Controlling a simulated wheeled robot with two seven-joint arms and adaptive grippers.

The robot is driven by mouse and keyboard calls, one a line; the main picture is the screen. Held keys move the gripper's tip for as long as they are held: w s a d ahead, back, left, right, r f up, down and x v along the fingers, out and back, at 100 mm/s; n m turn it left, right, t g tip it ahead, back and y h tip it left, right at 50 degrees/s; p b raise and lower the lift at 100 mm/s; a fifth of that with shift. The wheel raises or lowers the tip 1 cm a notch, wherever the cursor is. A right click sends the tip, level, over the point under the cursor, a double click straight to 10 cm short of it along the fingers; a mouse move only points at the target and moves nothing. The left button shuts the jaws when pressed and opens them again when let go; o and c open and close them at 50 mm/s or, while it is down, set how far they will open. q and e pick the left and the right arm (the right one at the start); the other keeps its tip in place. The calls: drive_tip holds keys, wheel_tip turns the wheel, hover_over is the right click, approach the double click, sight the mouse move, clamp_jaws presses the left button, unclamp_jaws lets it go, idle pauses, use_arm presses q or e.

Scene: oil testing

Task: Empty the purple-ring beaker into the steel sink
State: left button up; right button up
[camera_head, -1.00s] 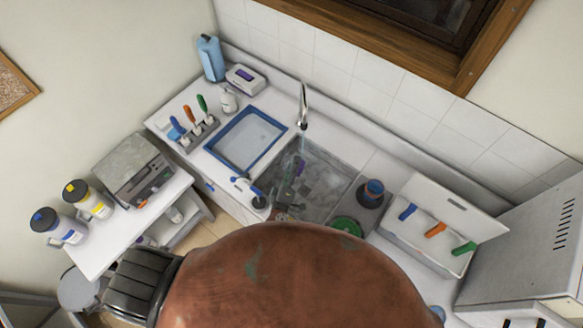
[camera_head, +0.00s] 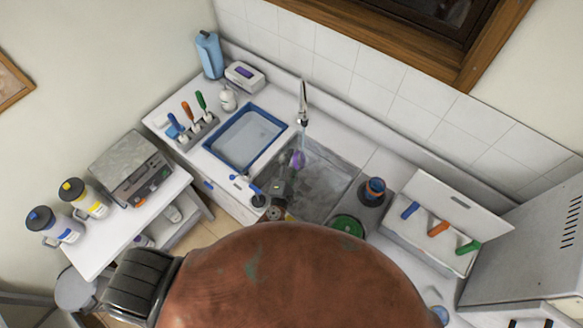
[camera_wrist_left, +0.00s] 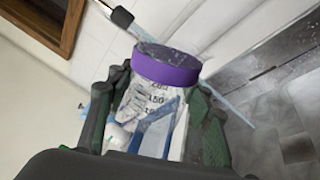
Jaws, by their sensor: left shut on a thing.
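The purple-ring beaker (camera_wrist_left: 160,95) is clear with dark volume marks and a purple band at its rim. My left gripper (camera_wrist_left: 155,110) is shut on it, with a finger on each side, in the left wrist view. In the head view the left gripper (camera_head: 284,180) is over the steel sink (camera_head: 325,180), and the purple ring (camera_head: 298,159) shows beyond its fingers, near the faucet (camera_head: 303,105). The beaker's tilt and contents are hard to tell. The right gripper is not in view.
A blue-rimmed tray (camera_head: 244,138) lies left of the sink. A dark cup with an orange and blue top (camera_head: 374,190) and a green round item (camera_head: 348,225) are on the right. A white box with colored handles (camera_head: 435,225) stands further right. My brown arm link covers the bottom.

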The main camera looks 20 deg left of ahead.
use_arm(q)
drive_tip(key=n, duration=0.2)
drive_tip(key=shift+r+n, duration=0.1)
drive_tip(key=shift+n, duration=0.3)
drive_tip(key=n+b, duration=0.1)
drive_tip(key=n, duration=0.3)
drive_tip(key=shift+r, duration=0.1)
drive_tip(key=n, duration=0.3)
drive_tip(key=shift+r+b, duration=0.15)
drive_tip(key=shift+b, duration=0.15)
drive_tip(key=n, duration=0.3)
drive_tip(key=shift+r, duration=0.15)
